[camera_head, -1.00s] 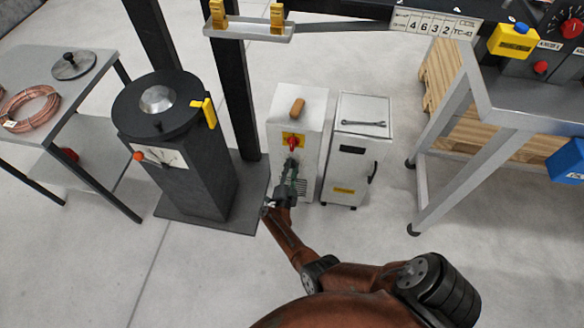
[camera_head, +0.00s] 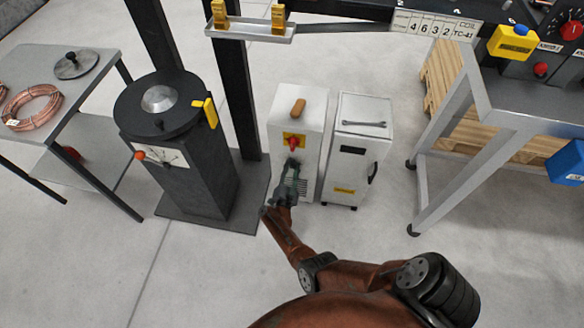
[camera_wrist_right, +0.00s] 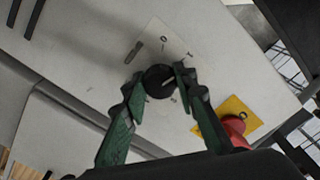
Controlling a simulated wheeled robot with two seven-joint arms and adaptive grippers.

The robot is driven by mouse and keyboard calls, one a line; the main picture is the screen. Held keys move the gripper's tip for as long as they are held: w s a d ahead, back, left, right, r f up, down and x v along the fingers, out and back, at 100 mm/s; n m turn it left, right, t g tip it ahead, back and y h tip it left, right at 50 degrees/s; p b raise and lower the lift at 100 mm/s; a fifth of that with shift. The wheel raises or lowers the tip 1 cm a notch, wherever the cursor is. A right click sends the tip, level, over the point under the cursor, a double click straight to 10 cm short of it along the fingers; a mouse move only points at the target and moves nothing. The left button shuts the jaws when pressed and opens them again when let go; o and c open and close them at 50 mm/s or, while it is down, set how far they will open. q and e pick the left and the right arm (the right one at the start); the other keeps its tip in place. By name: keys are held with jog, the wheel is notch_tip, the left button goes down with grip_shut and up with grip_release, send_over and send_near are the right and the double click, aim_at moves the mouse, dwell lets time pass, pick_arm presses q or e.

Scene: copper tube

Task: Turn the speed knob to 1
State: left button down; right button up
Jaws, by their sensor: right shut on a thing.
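A small black knob (camera_wrist_right: 158,81) with a pale pointer line sits on a light plate (camera_wrist_right: 151,37) in the right wrist view. Small marks surround it, one like a 0; the others are too small to read surely. The pointer's exact setting is unclear. My right gripper (camera_wrist_right: 161,78) is shut on the knob, with a green-sided finger on either side. In the head view my right gripper (camera_head: 291,166) is at the front of the white box (camera_head: 311,112), just below its red knob (camera_head: 293,142), and hides the black knob. My left gripper is out of view.
The red knob on its yellow plate (camera_wrist_right: 236,104) is close beside the right finger. A white cabinet (camera_head: 352,150) with a wrench on top stands right of the box. A dark pillar (camera_head: 192,170) stands left, and a grey bench (camera_head: 515,105) is right.

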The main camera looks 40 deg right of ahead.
jog(key=o, duration=1.2)
jog(key=shift+c, duration=0.2)
